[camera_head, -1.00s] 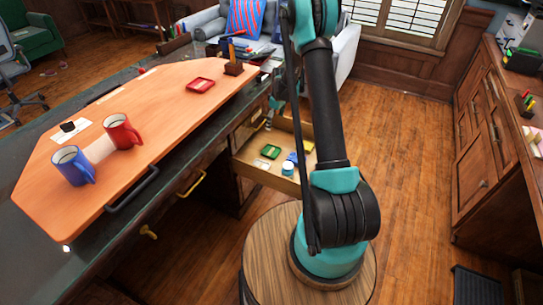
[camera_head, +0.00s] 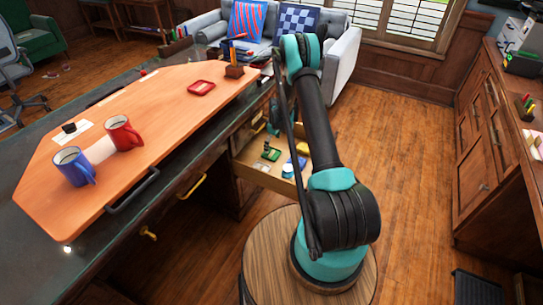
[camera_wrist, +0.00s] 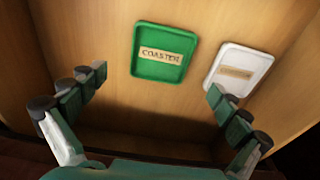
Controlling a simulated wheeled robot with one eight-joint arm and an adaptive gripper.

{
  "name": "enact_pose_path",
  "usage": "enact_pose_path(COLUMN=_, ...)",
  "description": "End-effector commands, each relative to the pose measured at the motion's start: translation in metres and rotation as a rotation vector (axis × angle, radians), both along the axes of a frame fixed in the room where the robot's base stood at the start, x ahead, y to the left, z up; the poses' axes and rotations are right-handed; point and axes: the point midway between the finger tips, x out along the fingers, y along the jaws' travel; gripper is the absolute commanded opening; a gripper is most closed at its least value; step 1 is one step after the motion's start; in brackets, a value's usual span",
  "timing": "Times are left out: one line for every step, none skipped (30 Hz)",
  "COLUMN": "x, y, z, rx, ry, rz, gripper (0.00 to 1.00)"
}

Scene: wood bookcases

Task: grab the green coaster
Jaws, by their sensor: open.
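The green coaster (camera_wrist: 160,68) lies flat in an open wooden drawer, with a label reading "COASTER" on it. It also shows as a small green patch in the head view (camera_head: 270,154). My gripper (camera_wrist: 158,95) is open and empty. In the wrist view its two fingers stand apart below the coaster, one to the left and one to the right, and I see no contact with it. In the head view the gripper is at the drawer, partly hidden behind my arm.
A white labelled coaster (camera_wrist: 238,68) lies right of the green one, close to my right finger. The drawer walls (camera_head: 262,180) surround them. Above left, the desk holds a red tray (camera_head: 201,88), a red mug (camera_head: 123,133) and a blue mug (camera_head: 74,167).

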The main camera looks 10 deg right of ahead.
Motion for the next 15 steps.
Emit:
enact_pose_path(x=0.000, y=0.000, z=-0.002, rx=0.000, ry=0.000, rz=0.000, gripper=1.00)
enact_pose_path(x=0.000, y=0.000, z=-0.003, rx=0.000, ry=0.000, rz=0.000, gripper=1.00)
enact_pose_path(x=0.000, y=0.000, z=-0.005, rx=0.000, ry=0.000, rz=0.000, gripper=1.00)
enact_pose_path(x=0.000, y=0.000, z=-0.007, rx=0.000, ry=0.000, rz=0.000, gripper=1.00)
enact_pose_path(x=0.000, y=0.000, z=-0.011, rx=0.000, ry=0.000, rz=0.000, gripper=1.00)
enact_pose_path(x=0.000, y=0.000, z=-0.016, rx=0.000, ry=0.000, rz=0.000, gripper=1.00)
enact_pose_path(x=-0.001, y=-0.001, z=-0.020, rx=0.000, ry=0.000, rz=0.000, gripper=1.00)
enact_pose_path(x=-0.001, y=-0.001, z=-0.025, rx=0.000, ry=0.000, rz=0.000, gripper=1.00)
enact_pose_path(x=-0.001, y=-0.001, z=-0.031, rx=0.000, ry=0.000, rz=0.000, gripper=1.00)
enact_pose_path(x=-0.001, y=-0.002, z=-0.035, rx=0.000, ry=0.000, rz=0.000, gripper=1.00)
enact_pose_path(x=-0.001, y=-0.001, z=-0.039, rx=0.000, ry=0.000, rz=0.000, gripper=1.00)
enact_pose_path(x=0.000, y=-0.001, z=-0.043, rx=0.000, ry=0.000, rz=0.000, gripper=1.00)
enact_pose_path(x=0.000, y=0.000, z=-0.047, rx=0.000, ry=0.000, rz=0.000, gripper=1.00)
enact_pose_path(x=0.000, y=0.000, z=-0.049, rx=0.000, ry=0.000, rz=0.000, gripper=1.00)
enact_pose_path(x=0.000, y=0.000, z=-0.052, rx=0.000, ry=0.000, rz=0.000, gripper=1.00)
